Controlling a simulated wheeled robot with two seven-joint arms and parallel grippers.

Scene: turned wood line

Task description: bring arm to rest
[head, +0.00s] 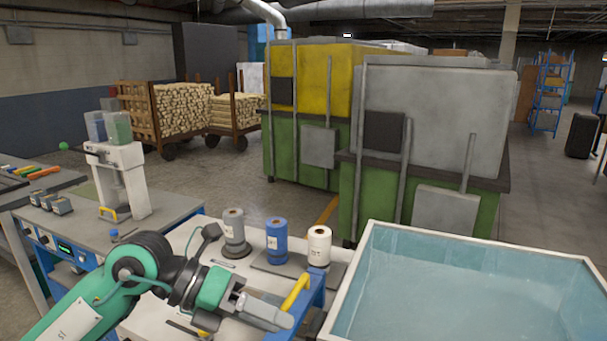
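My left arm (130,275), green and black, comes in from the lower left and reaches over the light bench. Its gripper (268,314) points right and slightly down, with grey fingers in front of a yellow handle (297,292). From this angle I cannot tell whether the fingers are apart or together, or whether they touch anything. My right arm and gripper are not in view.
Grey (234,232), blue (276,240) and white (319,245) cylinders stand on the bench behind the gripper. A pale blue, white-rimmed bin (480,240) is at right. A white machine (120,180) stands at left. Large green cabinets (300,145) stand behind.

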